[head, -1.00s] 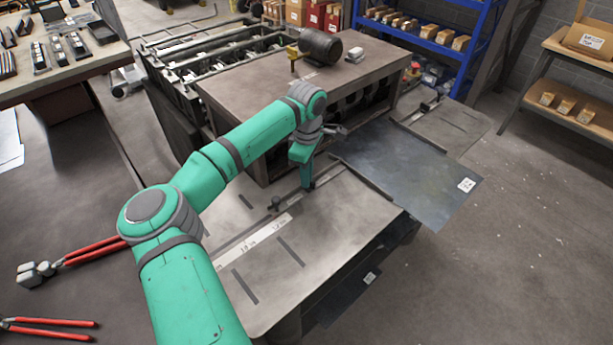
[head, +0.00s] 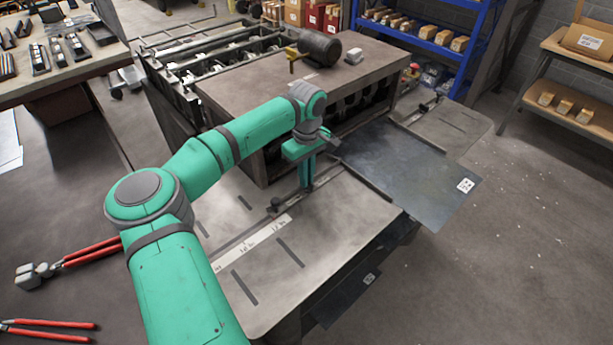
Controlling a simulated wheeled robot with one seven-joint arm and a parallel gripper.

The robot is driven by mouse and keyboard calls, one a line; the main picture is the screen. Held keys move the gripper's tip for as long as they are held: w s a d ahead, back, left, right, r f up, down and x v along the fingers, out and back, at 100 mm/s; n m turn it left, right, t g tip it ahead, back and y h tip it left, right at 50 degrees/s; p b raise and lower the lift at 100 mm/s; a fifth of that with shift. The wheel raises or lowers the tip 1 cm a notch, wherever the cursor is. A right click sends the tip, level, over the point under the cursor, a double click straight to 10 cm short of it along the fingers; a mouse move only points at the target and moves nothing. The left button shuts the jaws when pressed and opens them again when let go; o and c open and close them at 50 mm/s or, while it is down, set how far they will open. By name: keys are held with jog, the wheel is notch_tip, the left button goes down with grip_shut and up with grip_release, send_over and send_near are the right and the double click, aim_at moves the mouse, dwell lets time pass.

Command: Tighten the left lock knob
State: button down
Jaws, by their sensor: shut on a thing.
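My gripper (head: 306,186) points down at the guide bar on the near grey feed table (head: 320,240). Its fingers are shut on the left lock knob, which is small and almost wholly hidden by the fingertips. A white scale strip (head: 252,244) with printed marks lies on the table in front of the bar.
A dark sheet (head: 410,172) with a white tag lies to the right and overhangs the table. The machine housing (head: 290,82) stands close behind my gripper, with a motor (head: 320,46) on top. Red-handled pliers (head: 90,252) lie on the left bench.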

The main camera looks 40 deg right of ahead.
jog(key=c, duration=1.9)
grip_release()
jog(key=shift+o, duration=0.2)
notch_tip(320, 180, up, 11)
jog(key=shift+s+f, duration=0.1)
